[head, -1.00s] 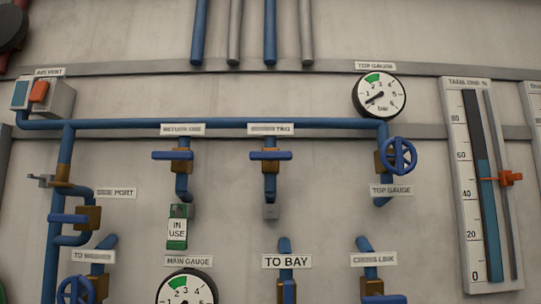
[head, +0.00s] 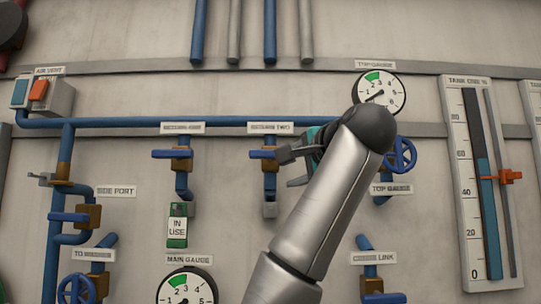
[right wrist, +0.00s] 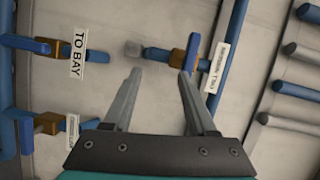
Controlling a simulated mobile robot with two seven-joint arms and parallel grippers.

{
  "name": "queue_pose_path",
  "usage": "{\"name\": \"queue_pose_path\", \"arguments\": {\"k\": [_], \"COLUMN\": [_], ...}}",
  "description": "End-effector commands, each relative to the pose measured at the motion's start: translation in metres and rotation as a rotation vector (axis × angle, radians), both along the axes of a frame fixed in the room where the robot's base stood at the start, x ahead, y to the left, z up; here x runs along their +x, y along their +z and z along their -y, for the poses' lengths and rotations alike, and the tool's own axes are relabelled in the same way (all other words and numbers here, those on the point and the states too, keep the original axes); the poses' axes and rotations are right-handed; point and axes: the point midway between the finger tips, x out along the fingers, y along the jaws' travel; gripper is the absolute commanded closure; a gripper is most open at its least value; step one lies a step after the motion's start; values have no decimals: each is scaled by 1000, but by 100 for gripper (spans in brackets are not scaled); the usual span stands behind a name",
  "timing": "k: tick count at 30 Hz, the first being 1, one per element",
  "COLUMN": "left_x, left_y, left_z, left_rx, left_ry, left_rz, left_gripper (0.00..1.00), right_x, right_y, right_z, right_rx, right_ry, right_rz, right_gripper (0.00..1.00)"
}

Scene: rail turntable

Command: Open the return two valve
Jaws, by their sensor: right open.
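The return two valve (head: 268,165) has a brass body and a blue lever that lies level, across its upright blue pipe. Its label (head: 269,128) is just above. In the right wrist view the valve's lever (right wrist: 192,54) stands across the pipe, beyond the tip of the right-hand finger. My right gripper (head: 290,169) is open and empty, just right of the valve, with its fingers pointing left. In the right wrist view the gripper (right wrist: 159,73) has its fingers apart with nothing between them. My forearm hides part of the wall. My left gripper is not in view.
The return one valve (head: 180,160) is to the left, with a green "IN USE" tag (head: 177,228) below it. The top gauge (head: 379,93) and its blue handwheel (head: 401,155) are on the right. The "TO BAY" label (right wrist: 78,54) shows in the right wrist view.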

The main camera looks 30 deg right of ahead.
Motion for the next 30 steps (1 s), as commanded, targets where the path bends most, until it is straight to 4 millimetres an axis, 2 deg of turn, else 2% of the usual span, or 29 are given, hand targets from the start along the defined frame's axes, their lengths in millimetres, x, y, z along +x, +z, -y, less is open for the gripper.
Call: {"name": "queue_pose_path", "arguments": {"k": [1, 4, 8, 11, 17, 24, 30], "left_x": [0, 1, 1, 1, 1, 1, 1], "left_y": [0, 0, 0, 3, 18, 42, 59], "left_z": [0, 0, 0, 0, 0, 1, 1], "left_rx": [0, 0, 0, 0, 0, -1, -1], "left_ry": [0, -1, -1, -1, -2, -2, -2], "left_rz": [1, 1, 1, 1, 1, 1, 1], "left_gripper": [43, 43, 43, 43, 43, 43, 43], "right_x": [-9, -21, -27, -23, 8, 59, 95], "right_y": [17, 37, 48, 51, 52, 53, 52], "right_z": [0, 0, 0, 1, 5, 14, 19], "right_rx": [30, 73, 99, 104, 103, 102, 102], "right_ry": [8, 21, 31, 32, 32, 31, 32], "right_rz": [32, 71, 92, 95, 90, 91, 93], "right_gripper": [43, 43, 43, 43, 43, 43, 43]}}
